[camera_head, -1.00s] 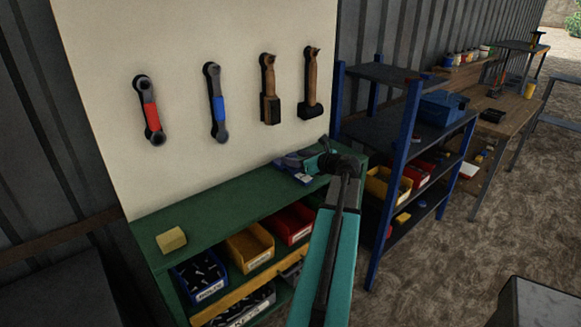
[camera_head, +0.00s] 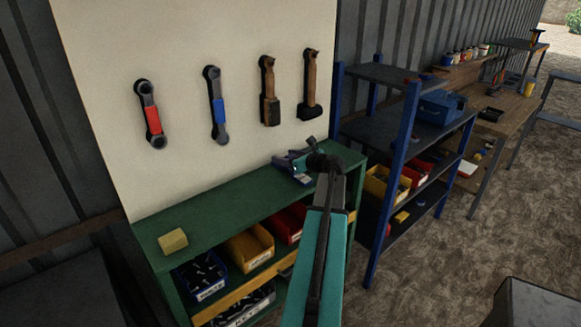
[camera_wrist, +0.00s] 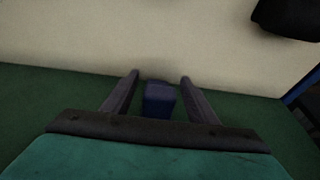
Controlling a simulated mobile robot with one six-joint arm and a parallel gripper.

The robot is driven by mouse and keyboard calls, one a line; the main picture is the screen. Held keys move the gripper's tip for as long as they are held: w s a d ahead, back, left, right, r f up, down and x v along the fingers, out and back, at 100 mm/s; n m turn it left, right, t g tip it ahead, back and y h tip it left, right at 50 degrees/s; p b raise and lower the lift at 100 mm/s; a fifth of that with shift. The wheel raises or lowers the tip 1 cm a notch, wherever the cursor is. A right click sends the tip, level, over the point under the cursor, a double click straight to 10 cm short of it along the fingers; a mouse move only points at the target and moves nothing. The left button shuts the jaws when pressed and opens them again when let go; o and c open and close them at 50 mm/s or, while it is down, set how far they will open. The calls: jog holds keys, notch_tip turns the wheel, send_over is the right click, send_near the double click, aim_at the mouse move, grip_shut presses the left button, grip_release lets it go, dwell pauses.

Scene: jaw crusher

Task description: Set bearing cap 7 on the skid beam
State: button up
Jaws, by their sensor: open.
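My gripper (camera_head: 290,162) is over the right part of the green shelf's top, near the white board; my arm hides part of it. In the wrist view my gripper (camera_wrist: 160,77) is open, with a finger on each side of a small dark blue block-like thing (camera_wrist: 158,101). I cannot tell whether the fingers touch it. It may be bearing cap 7, but no number is readable. I cannot make out the skid beam in either view.
The green shelf (camera_head: 212,218) carries a yellow block (camera_head: 173,241) on its left end and bins of parts below. Tools hang on the white board (camera_head: 185,60) behind.

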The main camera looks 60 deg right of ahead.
jog(key=shift+w+d+f, duration=0.1)
jog(key=shift+w+f, duration=0.1)
jog(key=shift+w, duration=0.3)
jog(key=shift+r, duration=0.1)
grip_shut()
